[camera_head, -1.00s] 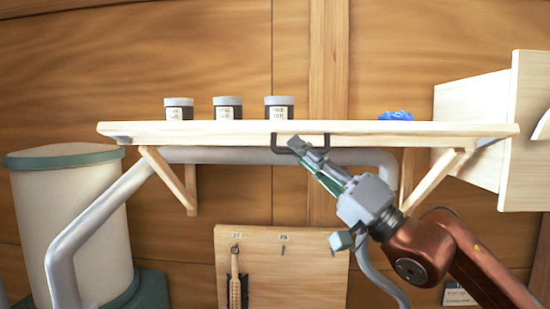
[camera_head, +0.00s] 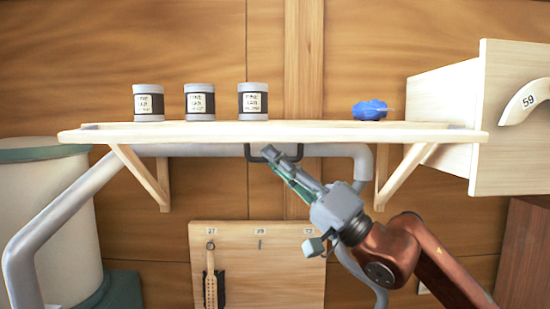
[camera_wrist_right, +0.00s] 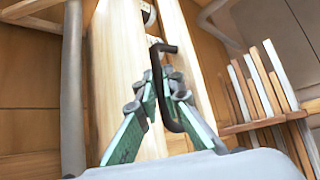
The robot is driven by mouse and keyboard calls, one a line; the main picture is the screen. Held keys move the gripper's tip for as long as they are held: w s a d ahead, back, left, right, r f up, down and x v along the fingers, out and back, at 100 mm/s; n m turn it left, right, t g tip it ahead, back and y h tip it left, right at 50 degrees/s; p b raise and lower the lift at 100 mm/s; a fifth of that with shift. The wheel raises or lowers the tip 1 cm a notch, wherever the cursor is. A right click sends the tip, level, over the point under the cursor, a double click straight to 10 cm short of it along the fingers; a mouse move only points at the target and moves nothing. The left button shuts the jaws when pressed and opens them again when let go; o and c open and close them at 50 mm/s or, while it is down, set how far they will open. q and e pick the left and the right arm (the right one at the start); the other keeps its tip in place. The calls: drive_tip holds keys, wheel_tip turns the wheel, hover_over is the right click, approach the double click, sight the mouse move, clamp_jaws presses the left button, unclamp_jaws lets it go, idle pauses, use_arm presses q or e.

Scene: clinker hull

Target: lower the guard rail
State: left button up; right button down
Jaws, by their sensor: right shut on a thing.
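The guard rail (camera_head: 180,137) is a pale wooden board along the front of a wall shelf. A dark U-shaped handle (camera_head: 250,153) hangs at its middle; in the wrist view the dark handle (camera_wrist_right: 168,50) stands out from the pale wood. My right gripper (camera_head: 277,160) comes from the lower right and is shut on the handle; its green-grey fingers (camera_wrist_right: 165,92) close around the bar in the wrist view. The front board lies at about the level of the can bottoms, and the cans show almost whole above it. My left gripper is not in view.
Three labelled cans (camera_head: 200,102) and a blue crumpled thing (camera_head: 370,110) stand on the shelf. A grey pipe (camera_head: 60,230) runs beneath it. A tool board (camera_head: 285,265) hangs below, a drum (camera_head: 35,210) stands left and a wooden box (camera_head: 445,100) is right.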

drive_tip(key=shift+w+f, duration=0.15)
drive_tip(key=c, duration=2.1)
unclamp_jaws()
drive_tip(key=shift+w, duration=0.1)
drive_tip(key=v, duration=1.2)
